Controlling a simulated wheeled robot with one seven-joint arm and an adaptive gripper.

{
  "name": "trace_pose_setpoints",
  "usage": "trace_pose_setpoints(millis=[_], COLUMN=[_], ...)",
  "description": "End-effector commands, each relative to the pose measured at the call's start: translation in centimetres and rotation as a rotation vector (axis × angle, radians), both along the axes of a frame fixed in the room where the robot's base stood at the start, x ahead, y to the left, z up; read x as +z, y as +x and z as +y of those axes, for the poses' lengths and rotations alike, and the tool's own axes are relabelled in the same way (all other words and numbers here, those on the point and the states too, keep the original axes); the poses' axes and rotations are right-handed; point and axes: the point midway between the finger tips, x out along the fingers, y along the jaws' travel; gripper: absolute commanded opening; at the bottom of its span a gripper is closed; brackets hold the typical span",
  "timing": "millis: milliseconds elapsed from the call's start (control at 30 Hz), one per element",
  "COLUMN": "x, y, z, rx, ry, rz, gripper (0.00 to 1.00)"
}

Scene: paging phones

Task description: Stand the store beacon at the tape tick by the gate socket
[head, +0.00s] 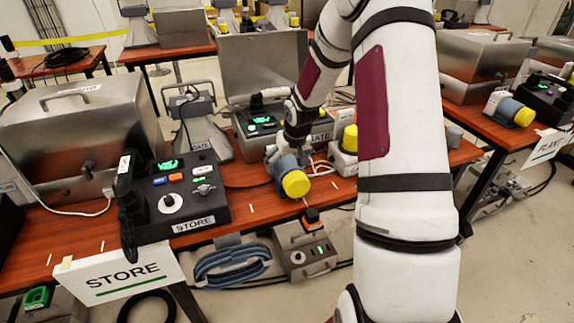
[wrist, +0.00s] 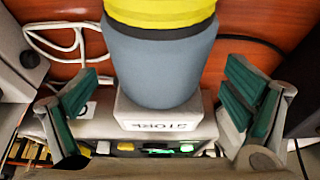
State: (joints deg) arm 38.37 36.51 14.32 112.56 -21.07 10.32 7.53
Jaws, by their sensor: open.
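The store beacon (head: 288,174) has a yellow cap, a blue-grey body and a pale base. It appears to lie on its side near the table's front edge, cap towards the head camera. In the wrist view the beacon (wrist: 152,65) shows its base marked STORE, upside down in the picture. My gripper (wrist: 160,95) is open, one finger on each side of the beacon, with visible gaps. In the head view my gripper (head: 284,152) is just behind the beacon, partly hidden. A white unit (head: 343,162), possibly the gate socket, stands to the right with a yellow dome on it.
Small pale tape ticks (head: 250,208) mark the front table edge. The STORE phone (head: 175,195) is to the left, and an open metal case (head: 258,75) stands behind. White cables (wrist: 68,48) lie near the beacon. A grey horn stand (head: 200,120) is back left.

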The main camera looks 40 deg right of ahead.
Motion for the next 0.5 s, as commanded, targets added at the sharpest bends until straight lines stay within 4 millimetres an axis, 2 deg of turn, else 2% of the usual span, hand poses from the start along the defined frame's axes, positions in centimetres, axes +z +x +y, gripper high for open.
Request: trace_pose_setpoints(millis=[33, 100, 300, 500], x=[1.3, 2.8, 6.3, 8.2], y=[-0.5, -1.0, -2.4, -3.3], z=[0.0, 0.2, 0.6, 0.9], rx=[-0.001, -0.001, -0.001, 0.000], ry=[-0.001, -0.003, -0.001, 0.000], rz=[-0.003, -0.002, -0.003, -0.001], gripper=[0.95, 0.95, 0.95, 0.95])
